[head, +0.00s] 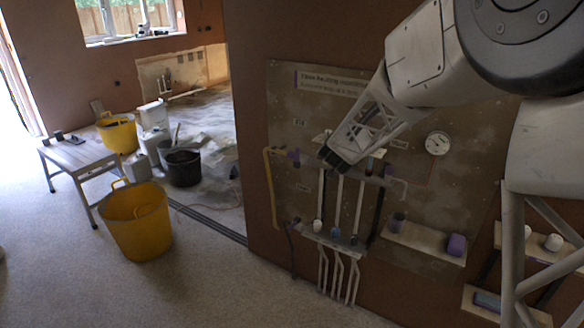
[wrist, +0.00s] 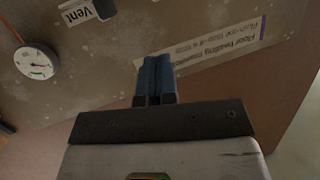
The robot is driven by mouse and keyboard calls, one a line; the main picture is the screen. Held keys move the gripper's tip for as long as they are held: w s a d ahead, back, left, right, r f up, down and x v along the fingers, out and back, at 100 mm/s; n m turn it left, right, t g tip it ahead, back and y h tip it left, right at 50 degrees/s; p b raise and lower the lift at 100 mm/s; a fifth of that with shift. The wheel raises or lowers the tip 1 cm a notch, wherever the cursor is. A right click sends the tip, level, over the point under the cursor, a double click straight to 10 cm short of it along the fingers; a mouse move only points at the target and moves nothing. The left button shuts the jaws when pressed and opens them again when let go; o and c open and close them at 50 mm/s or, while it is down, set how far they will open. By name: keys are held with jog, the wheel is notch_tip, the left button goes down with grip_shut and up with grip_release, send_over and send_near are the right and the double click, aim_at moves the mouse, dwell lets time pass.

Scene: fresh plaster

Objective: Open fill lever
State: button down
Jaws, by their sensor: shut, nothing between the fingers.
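The manifold board (head: 285,85) is on the brown wall. A small label (head: 299,122), too small to read surely but perhaps "Fill", sits at its upper left. Below the label, a purple lever-like part (head: 293,157) sits at the top of a yellow hose (head: 268,180); its exact position is hard to tell. My gripper (head: 328,157) is in front of the board, right of the purple part and apart from it in the picture. In the wrist view my gripper's blue fingers (wrist: 154,78) are together and empty, pointing toward the board's title strip (wrist: 205,45). No lever shows there.
A gauge (head: 438,143) and "Vent" label (head: 399,143) are on the board's right. White and dark pipes (head: 338,205) run below my gripper. Small shelves (head: 425,241) stick out at lower right. Yellow tubs (head: 135,220) and a bench (head: 80,158) stand far left.

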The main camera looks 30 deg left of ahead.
jog(key=a+f+m+t+h, duration=0.1)
jog(key=a+f, duration=0.3)
jog(key=a, duration=0.3)
jog(key=a+f+t+h, duration=0.1)
jog(key=a+f, duration=0.3)
jog(key=a, duration=0.2)
jog(key=t+h, duration=0.2)
send_near(297, 157)
jog(key=shift+s+d+r+m, duration=0.4)
jog(key=shift+s+d+r, duration=0.6)
jog(key=shift+s+d, duration=0.1)
jog(key=shift+w, duration=0.2)
jog(key=w, duration=1.1)
jog(key=shift+w, duration=0.3)
jog(key=shift+a, duration=0.1)
